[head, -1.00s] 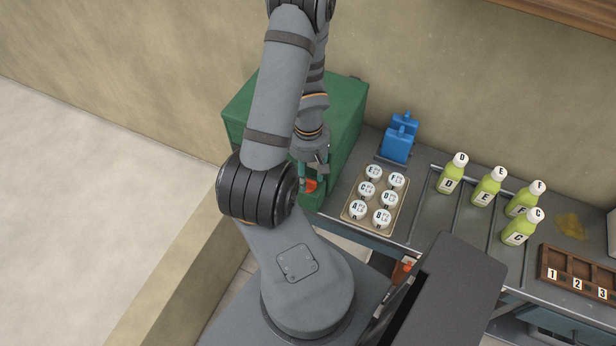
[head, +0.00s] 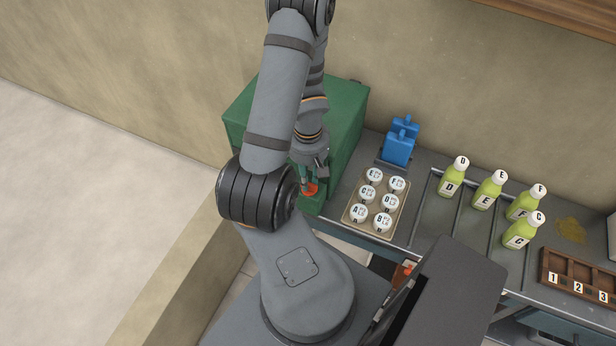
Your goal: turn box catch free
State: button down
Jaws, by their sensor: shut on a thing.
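The green box (head: 345,110) stands at the back left of the bench, against the wall. A small orange-red part (head: 311,189), which looks like the box catch, shows low at the front of the box. My gripper (head: 310,183) points down at this part and is shut on it. My arm hides the left part of the box front and some of the gripper, so the exact grip and the catch's turn are hard to tell.
A tray (head: 347,215) of several lettered white caps sits right of the box. Blue containers (head: 398,147) stand behind it. Green bottles (head: 489,190) stand farther right, near a numbered wooden rack (head: 548,262). A dark panel (head: 450,290) rises in front.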

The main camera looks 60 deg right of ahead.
jog(key=shift+a+n+b, duration=0.1)
jog(key=shift+n+b, duration=0.2)
jog(key=shift+n, duration=1.2)
jog(key=c, duration=1.6)
grip_release()
jog(key=shift+c, duration=0.2)
